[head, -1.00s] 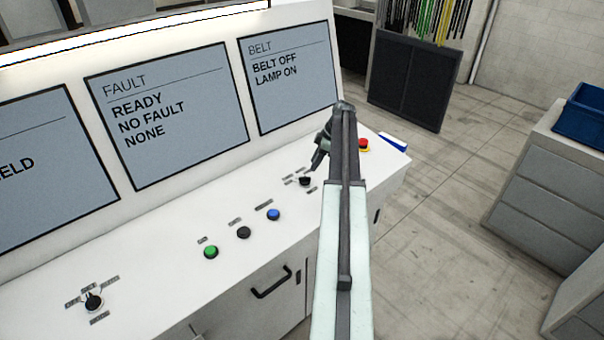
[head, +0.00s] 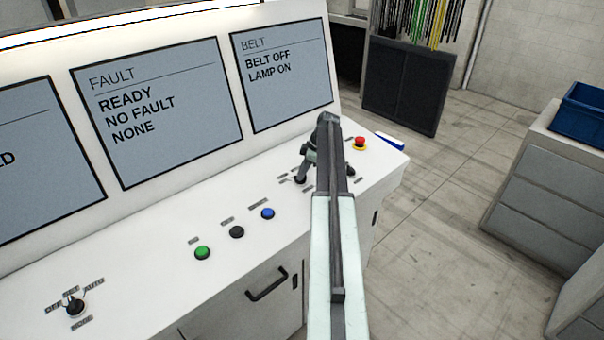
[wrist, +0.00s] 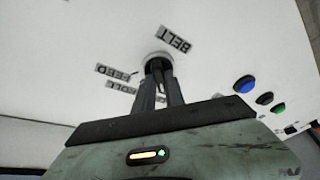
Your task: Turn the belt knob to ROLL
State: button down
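The belt knob (head: 300,180) is a small dark knob on the white console top, below the belt screen. In the wrist view the knob (wrist: 157,64) sits on a pale round base, with a BELT label beside it and FEED and other labels around it. My gripper (wrist: 158,76) points at the knob, its two dark fingers close together with a narrow gap and their tips at the knob. Whether they press on it is hidden. In the head view my arm partly covers the gripper. The belt screen (head: 282,75) reads BELT OFF, LAMP ON.
Blue (head: 267,213), black (head: 237,232) and green (head: 202,252) buttons line the console left of the knob. A red emergency button (head: 359,143) stands to the right. A mode knob (head: 75,306) is at far left. Floor right of the console is clear.

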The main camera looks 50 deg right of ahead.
jog(key=shift+m, duration=0.4)
jog(key=m, duration=0.1)
jog(key=m+h, duration=0.1)
jog(key=m, duration=0.1)
jog(key=m+t+h, duration=0.1)
jog(key=shift+s+a+m, duration=0.1)
jog(key=shift+a+m, duration=0.15)
jog(key=shift+m, duration=0.15)
jog(key=m+h, duration=0.2)
jog(key=m, duration=0.4)
dwell(0.4)
jog(key=c, duration=1.4)
grip_release()
